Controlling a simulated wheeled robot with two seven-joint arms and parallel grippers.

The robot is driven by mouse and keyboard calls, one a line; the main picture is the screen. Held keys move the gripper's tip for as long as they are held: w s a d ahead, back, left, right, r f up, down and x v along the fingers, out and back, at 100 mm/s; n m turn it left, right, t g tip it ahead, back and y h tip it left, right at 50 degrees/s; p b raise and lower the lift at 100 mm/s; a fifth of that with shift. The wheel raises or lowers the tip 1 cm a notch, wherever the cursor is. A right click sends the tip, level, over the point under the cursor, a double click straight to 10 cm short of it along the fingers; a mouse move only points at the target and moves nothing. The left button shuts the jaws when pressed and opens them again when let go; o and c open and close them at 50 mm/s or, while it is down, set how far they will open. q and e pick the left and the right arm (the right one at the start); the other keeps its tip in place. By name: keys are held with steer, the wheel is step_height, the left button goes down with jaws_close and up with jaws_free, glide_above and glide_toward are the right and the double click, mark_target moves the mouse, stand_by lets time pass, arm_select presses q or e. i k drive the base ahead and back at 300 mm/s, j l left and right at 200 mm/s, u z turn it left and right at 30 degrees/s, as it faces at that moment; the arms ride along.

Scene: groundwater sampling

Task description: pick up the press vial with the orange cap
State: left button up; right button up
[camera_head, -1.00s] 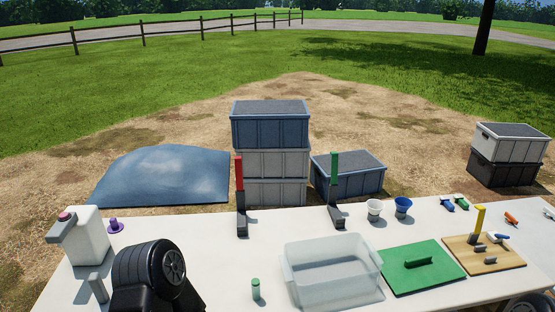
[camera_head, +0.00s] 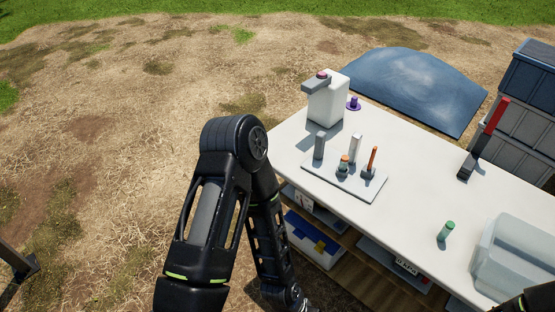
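A small vial with an orange band near its top (camera_head: 343,165) stands on a pale grey plate (camera_head: 362,190) on the white table. It is small in the picture, and its lower part looks dark. Beside it on the plate are a slim orange upright piece in a dark base (camera_head: 371,163), a white upright cylinder (camera_head: 355,149) and a grey upright block (camera_head: 320,146). My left arm hangs in front of the table's left end, and its gripper is not in view.
A white dispenser (camera_head: 328,103) and a purple piece (camera_head: 353,103) stand behind the plate. A green-capped vial (camera_head: 446,231), a clear bin (camera_head: 520,255) and a red-handled tool (camera_head: 484,140) are to the right. The table (camera_head: 412,180) is clear between. Shelves with boxes lie below.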

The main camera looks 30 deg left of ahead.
mark_target(343, 162)
steer(key=u, duration=0.5)
steer(key=i+j, duration=0.35)
steer(key=j, duration=0.25)
steer(key=i+j+z, duration=0.15)
steer(key=z, duration=1.45)
